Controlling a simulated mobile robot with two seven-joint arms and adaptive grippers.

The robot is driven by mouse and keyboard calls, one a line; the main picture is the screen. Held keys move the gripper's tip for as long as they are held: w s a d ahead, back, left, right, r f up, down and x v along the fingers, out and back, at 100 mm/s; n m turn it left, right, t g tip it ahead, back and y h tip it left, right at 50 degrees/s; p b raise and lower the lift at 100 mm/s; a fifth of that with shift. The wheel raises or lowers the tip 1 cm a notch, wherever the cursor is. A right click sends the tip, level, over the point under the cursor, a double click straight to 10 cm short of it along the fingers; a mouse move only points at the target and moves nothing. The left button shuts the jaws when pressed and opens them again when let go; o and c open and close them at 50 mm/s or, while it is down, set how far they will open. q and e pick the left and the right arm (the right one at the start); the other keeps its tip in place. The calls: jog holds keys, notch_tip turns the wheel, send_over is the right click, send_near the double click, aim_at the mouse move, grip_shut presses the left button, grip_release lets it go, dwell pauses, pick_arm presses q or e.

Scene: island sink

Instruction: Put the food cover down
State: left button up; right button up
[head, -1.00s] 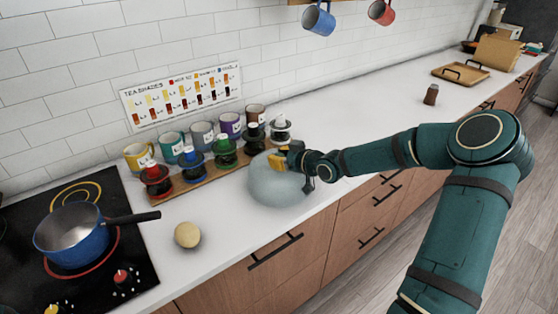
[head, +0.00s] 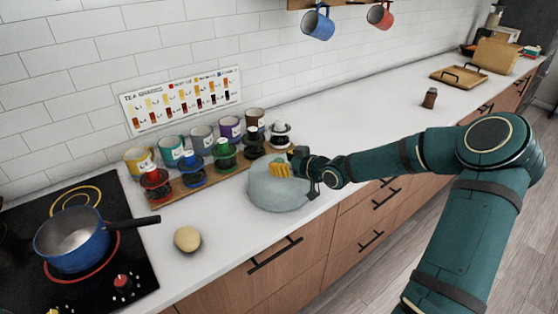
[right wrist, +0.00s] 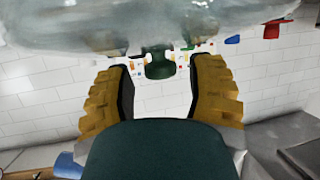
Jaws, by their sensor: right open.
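The food cover (head: 278,192) is a pale, translucent grey-blue dome on the white counter, near its front edge. It also shows at the top of the right wrist view (right wrist: 150,22). My right gripper (head: 283,168), with yellow finger pads, is at the top of the cover. In the right wrist view its two fingers (right wrist: 160,75) are spread apart beside the dome. A dark green shape between the fingertips may be the cover's knob or a thing behind it; I cannot tell which. My left gripper is not in view.
Several coloured tea infusers stand on a wooden board (head: 205,180) behind the cover, with mugs behind them. A pale round ball (head: 187,239) lies to the left. A blue pan (head: 72,238) sits on the hob. A brown shaker (head: 430,98) stands farther right, with clear counter around it.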

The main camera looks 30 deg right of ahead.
jog(key=p+v, duration=0.3)
jog(key=v, duration=0.7)
jog(key=shift+s, duration=0.1)
